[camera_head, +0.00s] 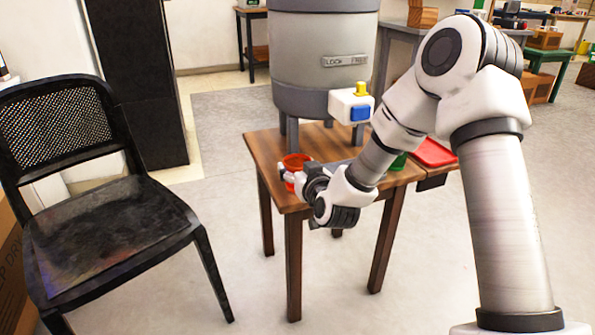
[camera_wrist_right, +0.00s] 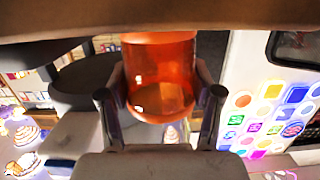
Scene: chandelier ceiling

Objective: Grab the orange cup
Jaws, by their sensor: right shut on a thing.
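The orange cup (camera_head: 297,161) is at the left front part of the small wooden table (camera_head: 268,150) in the head view. My right gripper (camera_head: 290,176) reaches it from the right and is shut on it. In the right wrist view the see-through orange cup (camera_wrist_right: 160,75) sits between the two fingers of my right gripper (camera_wrist_right: 162,105), one on each side. I cannot tell whether the cup touches the tabletop. My left gripper is not in the head view.
A large grey dispenser (camera_head: 325,60) with a blue and yellow tap stands on the table behind the cup. A red tray (camera_head: 434,152) and a partly hidden green object (camera_head: 398,162) are at the right. A black chair (camera_head: 110,215) stands at the left, with open floor between.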

